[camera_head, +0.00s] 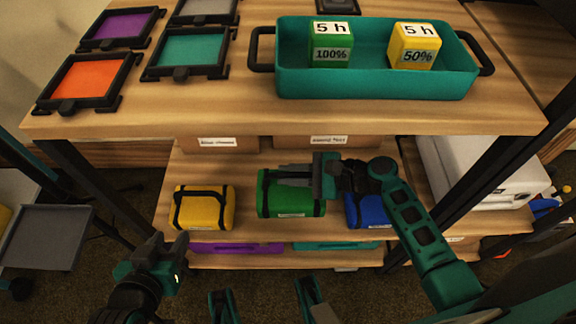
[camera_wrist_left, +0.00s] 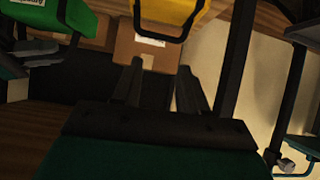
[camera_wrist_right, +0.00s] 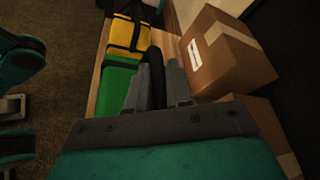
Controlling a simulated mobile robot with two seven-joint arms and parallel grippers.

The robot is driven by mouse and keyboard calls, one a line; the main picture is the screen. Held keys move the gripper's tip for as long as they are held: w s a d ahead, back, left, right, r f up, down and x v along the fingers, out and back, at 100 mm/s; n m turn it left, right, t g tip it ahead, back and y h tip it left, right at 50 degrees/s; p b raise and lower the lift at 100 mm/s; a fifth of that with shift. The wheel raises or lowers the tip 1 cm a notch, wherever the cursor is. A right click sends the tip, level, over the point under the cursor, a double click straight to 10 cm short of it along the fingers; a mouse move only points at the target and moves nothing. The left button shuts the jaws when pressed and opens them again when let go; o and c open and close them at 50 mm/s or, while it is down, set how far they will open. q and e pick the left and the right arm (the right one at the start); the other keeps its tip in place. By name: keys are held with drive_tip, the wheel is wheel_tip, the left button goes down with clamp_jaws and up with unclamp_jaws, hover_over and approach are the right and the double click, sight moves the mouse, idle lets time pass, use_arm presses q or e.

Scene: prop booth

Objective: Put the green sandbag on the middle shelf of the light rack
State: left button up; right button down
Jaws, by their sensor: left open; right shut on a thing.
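The green sandbag (camera_head: 290,205) is at the middle shelf (camera_head: 240,222) of the rack, between the yellow and blue sandbags. It looks upright, on or just above the boards; I cannot tell whether it bears on them. My right gripper (camera_head: 296,176) is shut on its black top strap, also seen between the fingers in the right wrist view (camera_wrist_right: 156,62). The green bag shows there at lower left (camera_wrist_right: 118,85). My left gripper (camera_head: 170,243) is open and empty, low in front of the shelf's left end, below the yellow bag.
The yellow sandbag (camera_head: 203,208) stands left of the green one; the blue sandbag (camera_head: 365,212) is right, partly behind my right arm. Cardboard boxes (camera_wrist_right: 228,60) stand behind. The top shelf (camera_head: 200,115) overhangs, bearing a teal tray (camera_head: 375,84). Dark posts (camera_head: 85,185) flank the opening.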

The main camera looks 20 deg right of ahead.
sight(292, 192)
wheel_tip(292, 192, down, 3)
drive_tip(key=shift+r+b, duration=0.1)
drive_tip(key=shift+b, duration=0.5)
drive_tip(key=shift+w+f, duration=0.1)
drive_tip(key=shift+f, duration=0.3)
wheel_tip(292, 192, down, 3)
drive_tip(key=shift+f+b, duration=0.2)
drive_tip(key=shift+b, duration=0.95)
drive_tip(key=shift+f, duration=0.2)
drive_tip(key=c, duration=1.4)
unclamp_jaws()
drive_tip(key=shift+f, duration=0.2)
drive_tip(key=shift+c, duration=0.2)
drive_tip(key=o, duration=0.4)
use_arm(q)
drive_tip(key=shift+w+d+f+h, duration=0.35)
drive_tip(key=shift+d+f, duration=0.25)
drive_tip(key=shift+d, duration=0.1)
use_arm(e)
drive_tip(key=shift+d+r, duration=0.1)
